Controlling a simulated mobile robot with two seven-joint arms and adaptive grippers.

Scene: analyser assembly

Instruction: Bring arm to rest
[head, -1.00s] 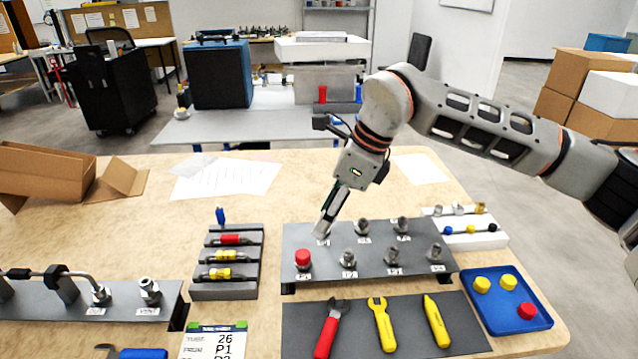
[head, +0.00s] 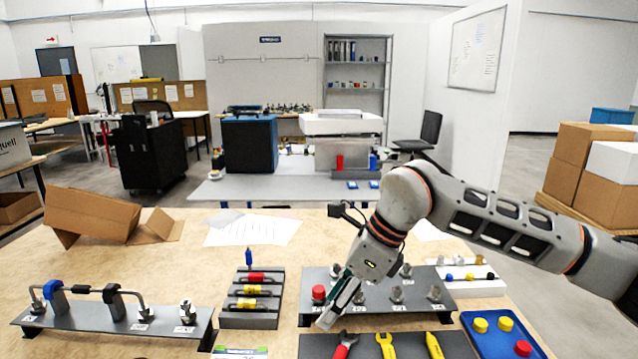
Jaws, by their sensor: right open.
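My right arm comes in from the right. Its gripper (head: 338,306) points down and left over the front left part of the grey fitting panel (head: 420,303). The jaws are seen nearly edge-on, open, with nothing visible between them. A red cap (head: 318,293) sits on the panel's left end, just left of the gripper. Several metal fittings (head: 396,295) stand on the panel, some partly hidden behind the gripper. I cannot tell how high the fingertips are above the panel. My left gripper is out of view.
A rack of red and yellow parts (head: 248,321) stands left of the panel. A bent-tube assembly (head: 100,322) is at far left. Tools, including a yellow wrench (head: 386,345), lie in front. A blue tray (head: 488,345) with caps is at right. Bare wood shows around the open carton (head: 95,215).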

